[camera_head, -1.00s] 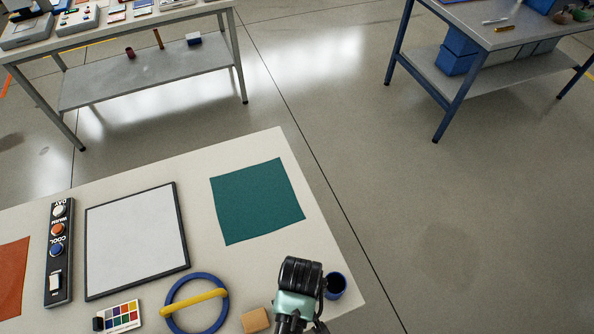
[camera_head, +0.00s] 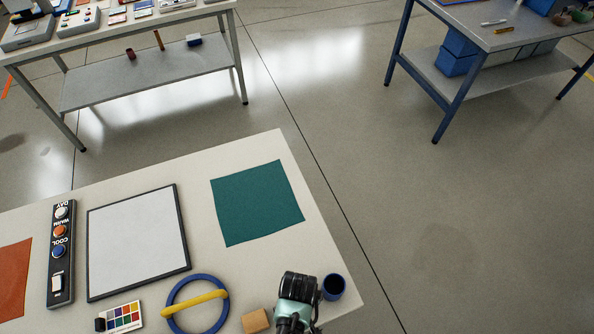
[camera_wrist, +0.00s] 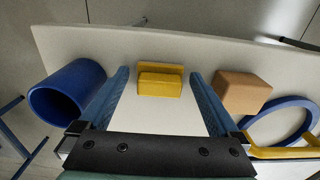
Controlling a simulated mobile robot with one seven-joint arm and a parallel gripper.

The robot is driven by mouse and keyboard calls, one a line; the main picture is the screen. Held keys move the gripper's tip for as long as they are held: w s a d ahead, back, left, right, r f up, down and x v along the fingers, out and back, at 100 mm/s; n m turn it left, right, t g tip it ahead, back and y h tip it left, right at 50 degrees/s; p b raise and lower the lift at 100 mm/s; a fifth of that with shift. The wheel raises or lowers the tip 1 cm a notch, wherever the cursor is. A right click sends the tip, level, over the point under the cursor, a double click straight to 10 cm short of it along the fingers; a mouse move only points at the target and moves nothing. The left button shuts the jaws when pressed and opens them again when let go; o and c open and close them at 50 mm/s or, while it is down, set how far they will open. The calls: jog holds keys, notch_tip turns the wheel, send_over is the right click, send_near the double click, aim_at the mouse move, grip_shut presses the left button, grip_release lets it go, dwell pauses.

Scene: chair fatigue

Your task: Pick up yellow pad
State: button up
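In the wrist view the yellow pad (camera_wrist: 160,84) is a small stepped yellow block on the pale table. My gripper (camera_wrist: 158,72) is open, with one blue finger on each side of the pad in the picture. Gaps show between the pad and both fingers, and nothing is held. How far the fingertips are above the table I cannot tell. In the head view my gripper (camera_head: 294,318) is at the table's near right part, between a tan block and a blue cup. The yellow pad is hidden there behind my arm.
The blue cup (camera_head: 333,287) is close on one side, the tan block (camera_head: 255,320) on the other. A blue ring with a yellow bar (camera_head: 196,303) lies beyond the block. A teal cloth (camera_head: 257,203) and a white framed panel (camera_head: 138,242) lie on the table (camera_head: 200,255).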

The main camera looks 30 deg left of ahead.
jog(key=c, duration=1.1)
jog(key=shift+c, duration=0.2)
jog(key=shift+r+b, duration=0.3)
jog(key=shift+r, duration=4.7)
